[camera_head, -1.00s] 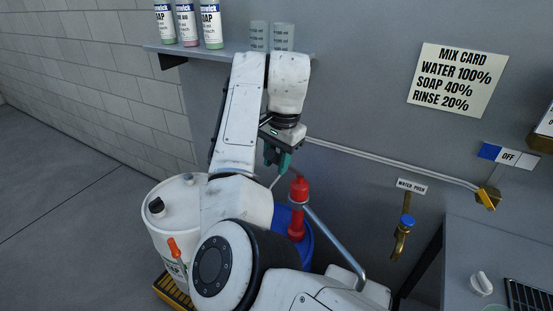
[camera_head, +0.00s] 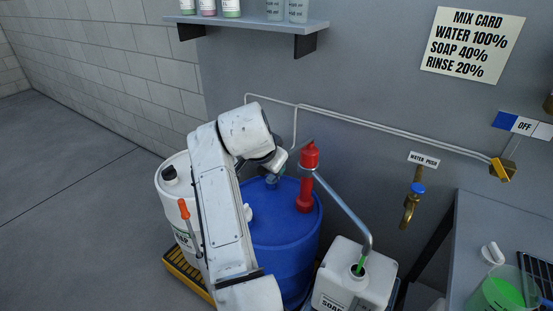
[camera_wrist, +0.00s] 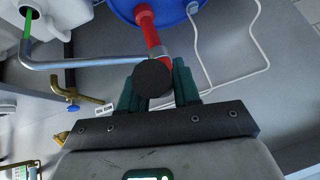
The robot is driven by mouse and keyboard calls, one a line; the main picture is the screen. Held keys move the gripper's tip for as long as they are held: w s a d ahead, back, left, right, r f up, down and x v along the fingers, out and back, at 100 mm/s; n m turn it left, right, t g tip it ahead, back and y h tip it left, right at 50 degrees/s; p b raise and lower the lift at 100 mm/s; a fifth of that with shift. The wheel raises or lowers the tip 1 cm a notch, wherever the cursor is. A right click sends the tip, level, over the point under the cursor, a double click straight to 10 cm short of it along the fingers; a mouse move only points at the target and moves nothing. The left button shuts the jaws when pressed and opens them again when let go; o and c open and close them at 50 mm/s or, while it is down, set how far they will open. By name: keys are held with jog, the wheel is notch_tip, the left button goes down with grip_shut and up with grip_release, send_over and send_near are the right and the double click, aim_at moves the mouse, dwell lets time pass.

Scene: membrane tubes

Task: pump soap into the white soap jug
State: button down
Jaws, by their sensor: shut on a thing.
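The white soap jug (camera_head: 346,280) stands below the spout at the bottom of the head view, with its mouth open; it shows in the wrist view (camera_wrist: 62,14). A red pump (camera_head: 309,158) rises from the blue drum (camera_head: 285,235), and its grey spout (camera_head: 342,208) bends down to the jug's mouth. A green stream (camera_wrist: 28,25) shows between spout end and jug. My gripper (camera_wrist: 157,82), with teal fingers, is shut on a dark round knob (camera_wrist: 153,78) in front of the red pump. In the head view, my arm partly hides the gripper (camera_head: 273,178).
A white drum (camera_head: 178,205) with an orange-handled tap stands left of the blue drum, partly behind my arm. A brass water tap (camera_head: 410,208) is on the wall to the right. A shelf (camera_head: 245,25) with bottles is above. A grey counter (camera_head: 480,225) stands right.

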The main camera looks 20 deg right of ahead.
jog(key=shift+t+h, duration=0.6)
jog(key=shift+h, duration=0.2)
jog(key=shift+s+a+f+b, duration=0.1)
jog(key=shift+f+b, duration=0.7)
jog(key=shift+f, duration=0.3)
jog(key=shift+s+a+f+b, duration=0.1)
jog(key=shift+f+b, duration=0.7)
jog(key=shift+f, duration=0.3)
jog(key=c, duration=0.9)
grip_release()
jog(key=shift+r, duration=0.1)
jog(key=b+v, duration=0.1)
jog(key=v, duration=0.9)
jog(key=shift+s+a+r, duration=0.15)
jog(key=shift+s+a, duration=0.05)
